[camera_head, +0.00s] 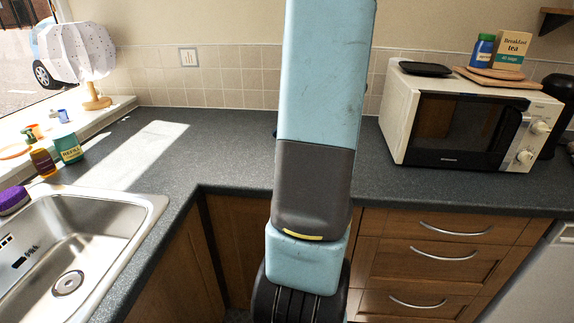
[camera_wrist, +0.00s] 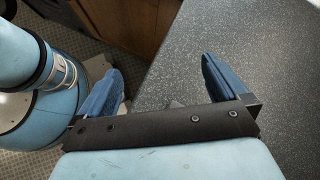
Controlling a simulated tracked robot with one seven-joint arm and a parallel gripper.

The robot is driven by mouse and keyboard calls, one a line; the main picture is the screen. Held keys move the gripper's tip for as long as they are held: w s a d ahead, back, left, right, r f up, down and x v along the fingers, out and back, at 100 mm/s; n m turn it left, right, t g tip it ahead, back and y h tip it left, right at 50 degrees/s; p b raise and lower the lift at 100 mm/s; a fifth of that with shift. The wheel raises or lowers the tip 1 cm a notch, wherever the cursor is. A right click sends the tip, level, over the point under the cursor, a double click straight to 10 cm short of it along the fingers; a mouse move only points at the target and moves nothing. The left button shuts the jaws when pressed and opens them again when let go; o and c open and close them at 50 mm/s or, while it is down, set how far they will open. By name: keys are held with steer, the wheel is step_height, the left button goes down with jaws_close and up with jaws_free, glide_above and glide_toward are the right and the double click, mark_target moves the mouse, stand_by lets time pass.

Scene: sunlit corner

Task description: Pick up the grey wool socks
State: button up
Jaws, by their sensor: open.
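I cannot make out any grey wool socks in either view. My gripper (camera_wrist: 160,66) shows in the wrist view, with its two blue fingers spread wide apart. No object is seen held between them. The right finger is over the dark speckled worktop (camera_wrist: 260,75), and the left finger is over the floor side, beyond the worktop's edge. In the head view my arm hides the middle of the worktop (camera_head: 215,150), and my gripper cannot be made out there.
A steel sink (camera_head: 90,225) is at the left, with a purple sponge (camera_head: 13,200), bottles and a white lamp (camera_head: 75,52) behind. A microwave (camera_head: 465,120) stands at the right, bearing a tea box (camera_head: 512,50). Wooden drawers (camera_head: 440,255) are below.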

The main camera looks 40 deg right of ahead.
steer(key=s+d+f+m+t, duration=0.1)
steer(key=d+f+m, duration=0.1)
steer(key=d, duration=0.2)
steer(key=s+d+f+m+t, duration=0.1)
steer(key=s+d+m+t, duration=0.1)
steer(key=d, duration=0.3)
steer(key=s+d+f+m+t, duration=0.2)
steer(key=d+m, duration=0.1)
steer(key=d, duration=0.1)
steer(key=shift+s+d+f+m, duration=0.25)
steer(key=shift+f+m, duration=0.05)
steer(key=shift+f, duration=0.05)
steer(key=shift+s+d+f+t, duration=0.15)
steer(key=shift+d+t, duration=0.1)
steer(key=shift+t, duration=0.15)
steer(key=shift+f, duration=0.15)
steer(key=x, duration=0.7)
steer(key=shift+w+a, duration=0.25)
steer(key=shift+w, duration=0.1)
steer(key=shift+a+r+x, duration=0.15)
steer(key=shift+x, duration=1.3)
steer(key=shift+a+r+x, duration=0.1)
steer(key=shift+r+x, duration=0.05)
steer(key=shift+x, duration=1.3)
steer(key=shift+c, duration=0.3)
steer(key=c, duration=0.9)
steer(key=shift+r, duration=0.1)
steer(key=shift+c, duration=0.2)
